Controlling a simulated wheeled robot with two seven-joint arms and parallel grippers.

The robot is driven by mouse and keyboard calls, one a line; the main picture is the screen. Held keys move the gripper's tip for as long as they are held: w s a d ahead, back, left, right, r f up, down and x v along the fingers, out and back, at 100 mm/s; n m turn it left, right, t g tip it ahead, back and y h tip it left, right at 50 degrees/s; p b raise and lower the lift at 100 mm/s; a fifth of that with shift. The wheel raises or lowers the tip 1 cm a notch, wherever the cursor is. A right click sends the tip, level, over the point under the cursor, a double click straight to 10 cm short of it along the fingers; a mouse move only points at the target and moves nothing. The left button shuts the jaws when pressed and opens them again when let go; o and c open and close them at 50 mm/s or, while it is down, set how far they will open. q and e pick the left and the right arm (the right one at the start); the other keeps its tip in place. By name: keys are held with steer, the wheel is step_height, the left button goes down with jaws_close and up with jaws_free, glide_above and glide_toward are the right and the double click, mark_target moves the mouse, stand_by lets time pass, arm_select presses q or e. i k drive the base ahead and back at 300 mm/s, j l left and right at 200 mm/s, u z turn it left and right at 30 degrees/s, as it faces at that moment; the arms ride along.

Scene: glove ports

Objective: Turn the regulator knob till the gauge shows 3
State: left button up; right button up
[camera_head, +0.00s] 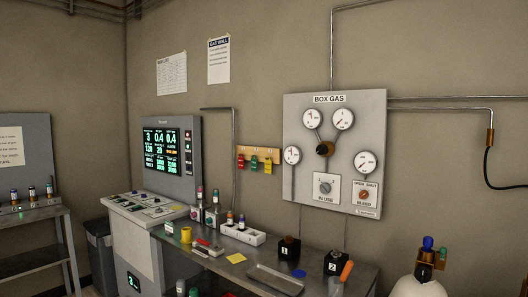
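The grey BOX GAS panel (293,108) is on the back wall, right of centre. A black knob with brass fittings (325,148), which looks like the regulator knob, sits below two round white gauges, the upper left gauge (312,118) and the upper right gauge (343,118). There is also a left gauge (292,155) and a lower right gauge (366,162). Their numbers and needle readings are too small to read. Neither of my grippers is in view, and nothing touches the knob.
The metal bench (220,268) holds a tray (275,280), black blocks and small items. A white cylinder (418,287) with a blue-topped valve stands at the lower right. A monitor (170,149) is left.

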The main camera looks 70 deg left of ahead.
mark_target(321, 150)
steer(key=u, duration=1.7)
steer(key=i+u, duration=0.1)
steer(key=i+j, duration=0.05)
